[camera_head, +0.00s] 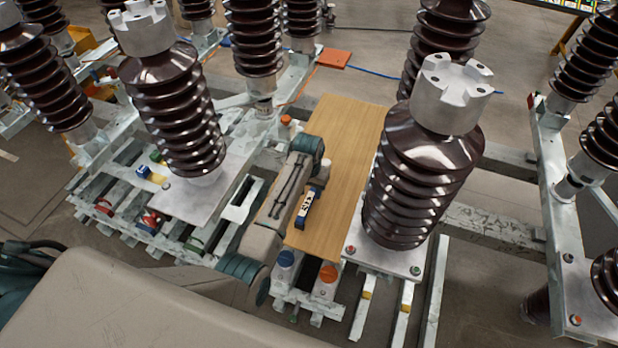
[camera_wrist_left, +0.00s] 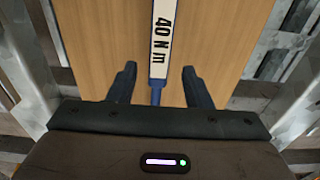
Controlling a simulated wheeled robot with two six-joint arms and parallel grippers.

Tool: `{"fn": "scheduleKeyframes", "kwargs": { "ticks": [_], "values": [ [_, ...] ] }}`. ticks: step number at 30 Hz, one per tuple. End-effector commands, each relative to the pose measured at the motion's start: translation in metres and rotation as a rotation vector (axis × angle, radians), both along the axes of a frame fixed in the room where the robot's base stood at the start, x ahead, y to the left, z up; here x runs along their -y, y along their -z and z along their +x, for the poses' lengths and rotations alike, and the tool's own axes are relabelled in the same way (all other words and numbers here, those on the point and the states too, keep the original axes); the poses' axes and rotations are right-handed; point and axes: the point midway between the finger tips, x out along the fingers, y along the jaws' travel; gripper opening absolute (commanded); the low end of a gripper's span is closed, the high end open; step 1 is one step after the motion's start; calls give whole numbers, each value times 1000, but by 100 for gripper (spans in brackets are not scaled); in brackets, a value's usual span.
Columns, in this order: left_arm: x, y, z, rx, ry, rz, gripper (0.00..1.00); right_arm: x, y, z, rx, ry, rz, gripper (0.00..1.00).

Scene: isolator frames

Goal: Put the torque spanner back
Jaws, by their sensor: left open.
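The torque spanner (camera_wrist_left: 161,40) lies along a wooden board (camera_wrist_left: 222,30) in the left wrist view. It has a blue edge, a white panel marked "40 N m" and a thin blue shaft. My left gripper (camera_wrist_left: 159,68) is open, its two dark fingers apart on either side of the spanner, with gaps on both sides. In the head view, the lettered panel of the spanner (camera_head: 304,209) shows on the board (camera_head: 352,125) beside my left arm. My left gripper (camera_head: 314,189) is mostly hidden there by its own wrist. My right gripper is out of view.
Tall brown ribbed insulators stand left (camera_head: 178,110) and right (camera_head: 420,175) of the board. Blue (camera_head: 286,259) and orange (camera_head: 328,273) capped parts sit at its near end. Metal rails surround it. The board's far part is clear.

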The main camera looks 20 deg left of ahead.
Motion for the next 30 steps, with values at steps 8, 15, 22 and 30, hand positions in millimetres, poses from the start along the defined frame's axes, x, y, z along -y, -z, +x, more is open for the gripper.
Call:
{"fn": "scheduleKeyframes", "kwargs": {
  "ticks": [8,15,22,30],
  "values": [
    [0,-58,-2,4,-1,0,45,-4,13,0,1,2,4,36],
    [0,-84,-3,0,0,0,45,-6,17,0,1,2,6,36],
    [0,-87,-4,0,0,0,45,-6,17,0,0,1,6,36],
    [0,-86,-4,0,0,0,45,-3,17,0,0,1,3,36]
  ]
}}
